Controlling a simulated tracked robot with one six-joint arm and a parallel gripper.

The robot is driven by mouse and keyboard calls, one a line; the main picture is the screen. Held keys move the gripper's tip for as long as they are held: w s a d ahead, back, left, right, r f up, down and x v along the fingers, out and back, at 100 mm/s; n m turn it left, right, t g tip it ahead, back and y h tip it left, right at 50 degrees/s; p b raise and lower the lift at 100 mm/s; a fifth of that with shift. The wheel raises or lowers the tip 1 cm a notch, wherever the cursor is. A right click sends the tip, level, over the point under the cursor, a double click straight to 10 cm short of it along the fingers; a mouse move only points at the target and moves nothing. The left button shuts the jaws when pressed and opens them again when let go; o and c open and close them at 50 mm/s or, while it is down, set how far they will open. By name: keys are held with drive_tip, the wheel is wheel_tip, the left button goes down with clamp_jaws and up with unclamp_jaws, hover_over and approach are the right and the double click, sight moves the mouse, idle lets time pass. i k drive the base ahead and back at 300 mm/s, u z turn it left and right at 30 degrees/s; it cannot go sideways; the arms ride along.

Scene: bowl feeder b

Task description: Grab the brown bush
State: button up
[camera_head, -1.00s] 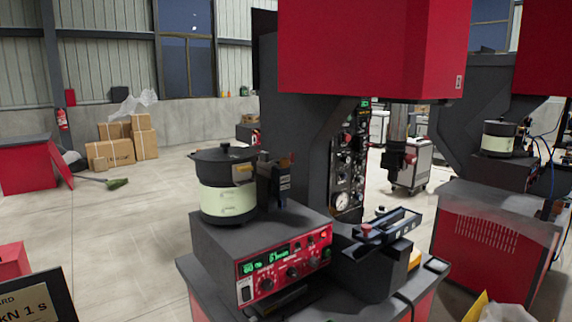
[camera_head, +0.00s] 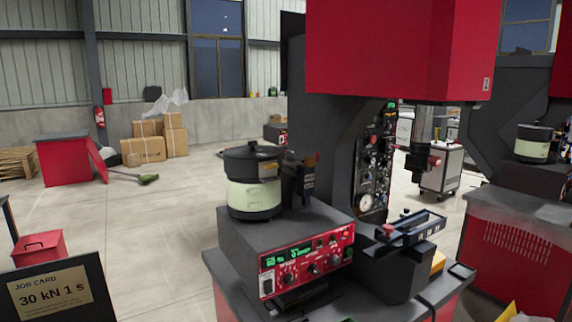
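I cannot make out a brown bush for certain in the head view. A bowl feeder (camera_head: 253,198), black on top with a pale green band, stands on a grey control box (camera_head: 283,233). A dark bracket (camera_head: 299,178) stands at the bowl's right side, with a small reddish-brown part (camera_head: 311,158) at its top; it is too small to identify. The bowl's inside is hidden. A dark fixture (camera_head: 413,229) with a red knob sits on the bench below the press. My gripper is not in view.
The red press head (camera_head: 400,50) overhangs the bench. A job card sign (camera_head: 50,295) reading "30 kN 1 s" stands at the lower left, near a red toolbox (camera_head: 38,248). Cardboard boxes (camera_head: 143,150) and a broom (camera_head: 148,179) are at the back left.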

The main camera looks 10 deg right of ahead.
sight(309, 161)
drive_tip(key=u, duration=3.8)
drive_tip(key=k, duration=1.6)
